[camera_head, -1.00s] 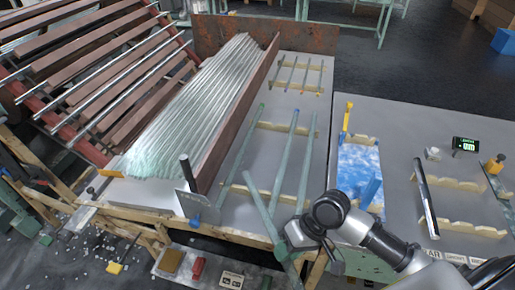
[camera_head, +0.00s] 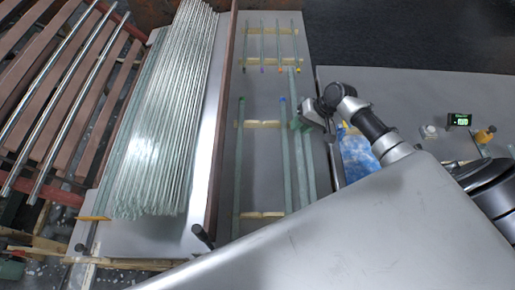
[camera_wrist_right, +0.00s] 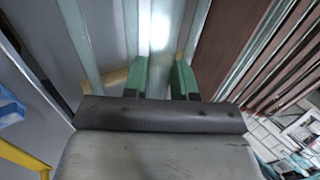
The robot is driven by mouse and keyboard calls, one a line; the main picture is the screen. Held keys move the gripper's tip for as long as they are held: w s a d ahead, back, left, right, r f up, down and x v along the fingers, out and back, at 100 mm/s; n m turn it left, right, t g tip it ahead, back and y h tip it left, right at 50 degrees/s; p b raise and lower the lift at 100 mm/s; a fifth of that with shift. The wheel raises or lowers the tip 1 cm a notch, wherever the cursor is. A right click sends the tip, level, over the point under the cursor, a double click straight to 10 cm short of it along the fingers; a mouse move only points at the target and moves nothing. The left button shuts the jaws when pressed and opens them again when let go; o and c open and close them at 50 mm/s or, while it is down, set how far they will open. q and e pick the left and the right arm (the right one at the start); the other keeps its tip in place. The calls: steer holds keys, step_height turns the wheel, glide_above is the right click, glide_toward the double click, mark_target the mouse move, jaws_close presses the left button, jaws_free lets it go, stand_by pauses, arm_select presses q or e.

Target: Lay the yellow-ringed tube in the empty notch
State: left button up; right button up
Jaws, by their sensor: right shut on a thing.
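My right gripper (camera_head: 304,121) is shut on a pale green glass tube (camera_head: 293,82) over the right part of the rack; its fingers (camera_wrist_right: 161,80) close around the tube (camera_wrist_right: 159,35) in the right wrist view. I cannot make out a yellow ring on it. The wooden rack strips (camera_head: 262,124) carry a tube (camera_head: 238,160) at the left, a blue-ended tube (camera_head: 284,150) and a tube at the right (camera_head: 310,170). A wider bare stretch lies between the left and blue-ended tubes; its notch is too small to tell. My left gripper is out of view.
A big stack of glass tubes (camera_head: 165,110) lies left, behind a tall brown divider (camera_head: 228,60). Several thin rods with coloured ends (camera_head: 262,50) lie at the back. A blue-and-white cloth (camera_head: 358,150) lies right of the rack. A large grey surface hides the foreground.

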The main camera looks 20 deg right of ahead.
steer(key=shift+w+a+f, duration=0.15)
steer(key=shift+a+f, duration=0.05)
steer(key=shift+f, duration=0.05)
steer(key=a+f+b, duration=0.7)
steer(key=w+a+f+b, duration=0.1)
steer(key=a+f+b, duration=0.2)
steer(key=b, duration=0.1)
steer(key=shift+a+f, duration=0.3)
steer(key=shift+a, duration=0.1)
steer(key=shift+r, duration=0.15)
steer(key=shift+f, duration=0.65)
steer(key=o, duration=0.9)
